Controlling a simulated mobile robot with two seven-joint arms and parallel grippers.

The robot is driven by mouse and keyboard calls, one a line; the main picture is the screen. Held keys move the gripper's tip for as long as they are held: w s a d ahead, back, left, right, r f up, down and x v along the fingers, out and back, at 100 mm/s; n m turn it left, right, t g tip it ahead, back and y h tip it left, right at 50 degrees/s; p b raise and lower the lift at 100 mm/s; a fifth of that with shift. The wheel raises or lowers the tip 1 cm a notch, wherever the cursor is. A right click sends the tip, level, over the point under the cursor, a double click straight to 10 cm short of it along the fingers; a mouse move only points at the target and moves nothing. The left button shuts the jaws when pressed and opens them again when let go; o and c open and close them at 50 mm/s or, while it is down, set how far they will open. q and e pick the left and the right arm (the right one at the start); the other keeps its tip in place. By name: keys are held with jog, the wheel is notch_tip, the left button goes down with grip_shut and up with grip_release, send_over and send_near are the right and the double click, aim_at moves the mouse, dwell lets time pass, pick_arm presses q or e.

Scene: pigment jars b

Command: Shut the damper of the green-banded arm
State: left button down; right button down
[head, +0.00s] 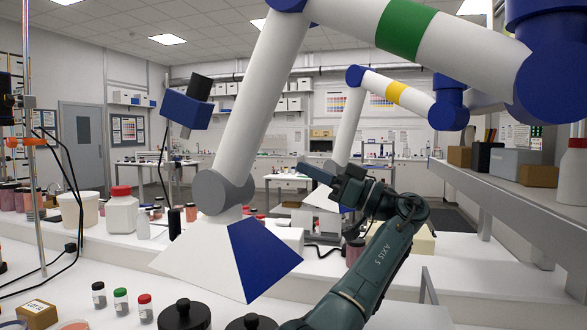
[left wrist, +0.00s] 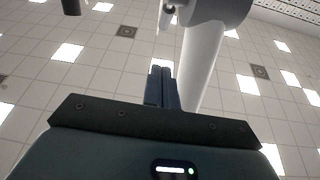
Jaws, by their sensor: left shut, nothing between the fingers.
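The green-banded arm is a white tube (head: 262,95) with a green band (head: 405,29), crossing the near foreground. Its lower end has a grey round joint (head: 223,191) above a white and blue hood (head: 265,258). I cannot make out a damper handle on it. My left gripper (head: 306,171) is shut and empty, right of the grey joint in the picture and apart from it. In the left wrist view its closed fingers (left wrist: 162,72) point up beside a white tube (left wrist: 199,65). A small grey part (left wrist: 168,17) shows beyond the fingertips; I cannot tell which arm these belong to.
A yellow-banded arm (head: 396,92) hangs farther back, behind my gripper. A shelf (head: 510,181) with boxes stands at the right. Small jars (head: 121,301), black-lidded pots (head: 184,314) and a stand (head: 33,150) with cables occupy the bench below and left.

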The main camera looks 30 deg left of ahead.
pick_arm(q)
jog(key=s+a+r+p, duration=0.1)
jog(key=s+a+p, duration=0.1)
jog(key=a, duration=0.9)
jog(key=shift+s+r+p, duration=0.25)
jog(key=shift+s+p, duration=0.05)
jog(key=shift+s, duration=0.3)
jog(key=shift+a, duration=0.25)
